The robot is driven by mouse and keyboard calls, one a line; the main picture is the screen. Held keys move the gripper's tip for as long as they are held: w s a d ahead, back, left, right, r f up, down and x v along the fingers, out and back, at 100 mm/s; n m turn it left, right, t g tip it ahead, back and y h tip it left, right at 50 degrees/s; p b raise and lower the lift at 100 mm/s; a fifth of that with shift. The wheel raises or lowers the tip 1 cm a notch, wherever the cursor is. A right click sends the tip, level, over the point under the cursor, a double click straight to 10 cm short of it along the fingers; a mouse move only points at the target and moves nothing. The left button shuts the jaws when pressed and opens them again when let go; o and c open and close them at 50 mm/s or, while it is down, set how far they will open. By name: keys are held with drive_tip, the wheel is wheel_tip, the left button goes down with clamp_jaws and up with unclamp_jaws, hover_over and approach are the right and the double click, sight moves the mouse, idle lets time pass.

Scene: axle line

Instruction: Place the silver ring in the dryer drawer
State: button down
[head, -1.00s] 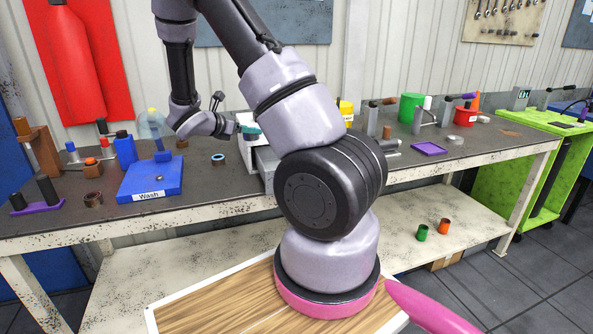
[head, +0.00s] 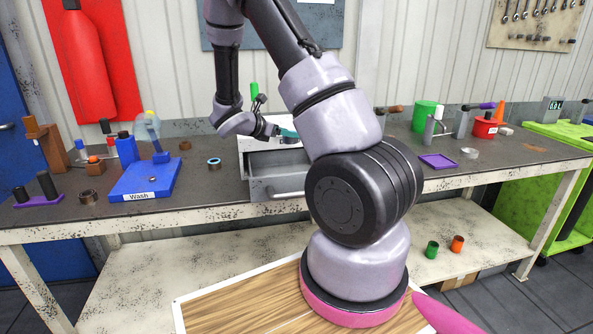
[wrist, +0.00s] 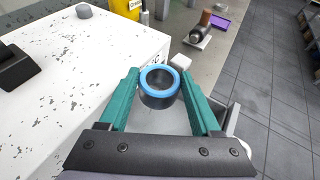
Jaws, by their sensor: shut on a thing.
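My gripper (wrist: 160,92) has teal fingers shut on a silver-grey ring with a bright blue rim (wrist: 159,87). In the wrist view the ring is upright, its opening facing the camera. The white dryer (head: 257,160) stands on the bench, and its grey drawer (head: 279,188) is pulled out toward me. In the wrist view part of the drawer (wrist: 172,124) shows below the ring, beside the white dryer top (wrist: 60,75). The ring appears above the drawer, apart from it. In the head view the fingers are near the dryer top, and my arm hides part of the dryer.
Another blue-rimmed ring (head: 214,163) stands on the bench left of the dryer, near the blue Wash tray (head: 128,186). A purple tray (head: 438,161) and a small silver ring-like piece (head: 470,153) lie to the right. The bench between the Wash tray and dryer is mostly clear.

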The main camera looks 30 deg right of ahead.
wheel_tip(320, 180, down, 11)
drive_tip(key=shift+d+f, duration=0.1)
drive_tip(key=d, duration=0.2)
drive_tip(key=w+d, duration=0.1)
drive_tip(key=d, duration=0.1)
drive_tip(key=shift+a+f, duration=0.1)
drive_tip(key=shift+f, duration=0.55)
drive_tip(key=shift+f, duration=0.15)
drive_tip(key=shift+c, duration=0.4)
unclamp_jaws()
